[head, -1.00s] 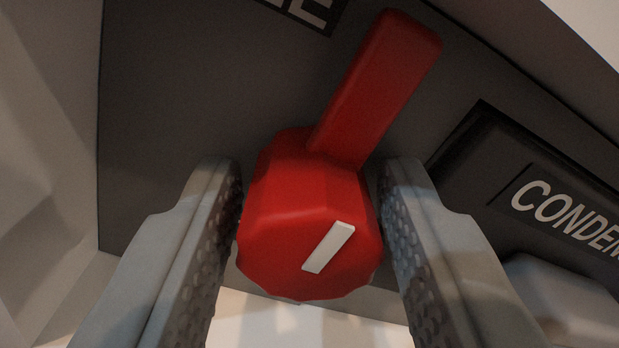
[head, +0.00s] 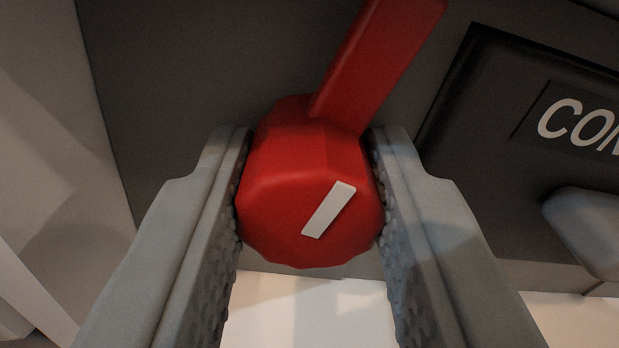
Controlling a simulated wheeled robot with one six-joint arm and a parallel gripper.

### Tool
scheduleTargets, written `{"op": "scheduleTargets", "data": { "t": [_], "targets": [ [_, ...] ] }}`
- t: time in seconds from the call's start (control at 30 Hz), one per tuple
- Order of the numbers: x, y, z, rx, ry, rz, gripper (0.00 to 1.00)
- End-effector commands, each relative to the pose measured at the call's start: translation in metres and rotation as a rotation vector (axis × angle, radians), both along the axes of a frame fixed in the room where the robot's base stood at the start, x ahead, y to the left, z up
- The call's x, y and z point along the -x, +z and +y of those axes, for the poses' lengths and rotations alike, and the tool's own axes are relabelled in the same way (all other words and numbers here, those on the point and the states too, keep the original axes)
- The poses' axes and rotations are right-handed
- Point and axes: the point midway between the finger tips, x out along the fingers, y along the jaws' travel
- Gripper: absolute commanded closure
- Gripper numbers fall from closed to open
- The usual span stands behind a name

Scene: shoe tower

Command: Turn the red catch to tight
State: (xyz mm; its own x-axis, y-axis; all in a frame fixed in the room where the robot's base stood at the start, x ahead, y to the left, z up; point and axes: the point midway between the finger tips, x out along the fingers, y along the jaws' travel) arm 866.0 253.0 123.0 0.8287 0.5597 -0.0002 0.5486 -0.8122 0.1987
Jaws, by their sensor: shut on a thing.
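The red catch (head: 308,195) is a faceted knob with a white mark on its front face. Its long red lever (head: 378,65) points up and to the right in the head view, and the lever's tip is cut off by the top edge. My gripper (head: 310,200) is shut on the knob, with one textured finger against its left side and the other against its right side. No marking for tight is in view.
A dark grey panel (head: 180,85) lies behind the catch. To the right is a raised black frame with a partly cut-off label (head: 580,122) reading "CON". A grey rounded handle-like part (head: 590,228) sits below it. A pale surface (head: 310,305) shows beneath the catch.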

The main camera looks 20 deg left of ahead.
Motion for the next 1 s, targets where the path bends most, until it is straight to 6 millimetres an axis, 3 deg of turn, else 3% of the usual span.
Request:
{"op": "scheduleTargets", "data": {
  "t": [1.0],
  "targets": [
    [-0.0001, -0.0007, -0.0011, -0.793, 0.000, 0.537, 0.93]
  ]
}}
